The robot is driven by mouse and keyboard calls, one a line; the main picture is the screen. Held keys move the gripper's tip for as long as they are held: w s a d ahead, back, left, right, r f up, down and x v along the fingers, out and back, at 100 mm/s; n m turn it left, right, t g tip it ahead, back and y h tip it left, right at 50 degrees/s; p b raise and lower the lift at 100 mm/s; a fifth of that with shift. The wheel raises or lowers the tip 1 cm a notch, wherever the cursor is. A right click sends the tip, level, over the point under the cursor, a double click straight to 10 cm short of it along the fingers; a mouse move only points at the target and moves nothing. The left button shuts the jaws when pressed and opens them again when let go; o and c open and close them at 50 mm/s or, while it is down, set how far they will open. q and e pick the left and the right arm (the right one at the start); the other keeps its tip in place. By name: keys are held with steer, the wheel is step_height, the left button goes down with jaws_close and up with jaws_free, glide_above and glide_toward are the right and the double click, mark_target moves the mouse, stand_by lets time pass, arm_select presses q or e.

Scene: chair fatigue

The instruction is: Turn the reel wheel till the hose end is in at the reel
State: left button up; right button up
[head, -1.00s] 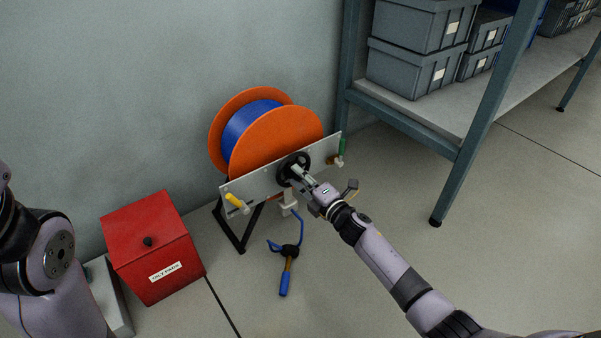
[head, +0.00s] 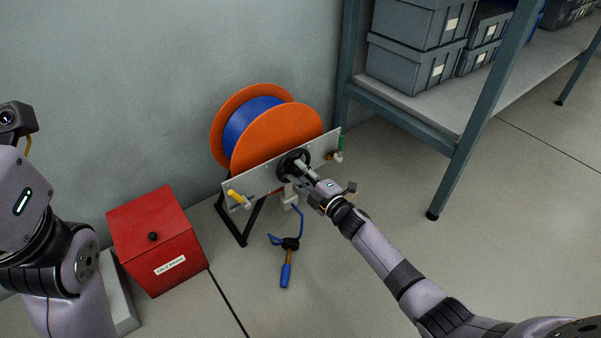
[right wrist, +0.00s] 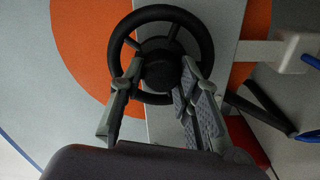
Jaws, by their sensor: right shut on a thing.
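The hose reel (head: 275,135) has orange discs and a blue hose wound on its drum. Its black reel wheel (head: 288,158) sits on the front of a pale plate. My right gripper (head: 304,168) is at the wheel; in the right wrist view its fingers (right wrist: 160,82) lie on both sides of the wheel's hub (right wrist: 159,70), shut on the wheel. The hose end (head: 286,272), with a black ball and a blue and yellow nozzle, hangs below the white guide (head: 290,197), apart from it. My left arm shows at the left edge; its gripper is not in view.
A red lidded box (head: 155,240) stands left of the reel. A yellow handle (head: 236,198) and a green one (head: 341,143) are on the plate. A metal shelf (head: 455,165) with grey crates stands at the right. The floor in front is clear.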

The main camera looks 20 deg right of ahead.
steer(key=shift+d, duration=0.1)
steer(key=o, duration=1.1)
steer(key=shift+o, duration=0.2)
steer(key=shift+s, duration=0.1)
steer(key=v, duration=1.1)
steer(key=shift+s, duration=0.4)
steer(key=shift+d, duration=0.1)
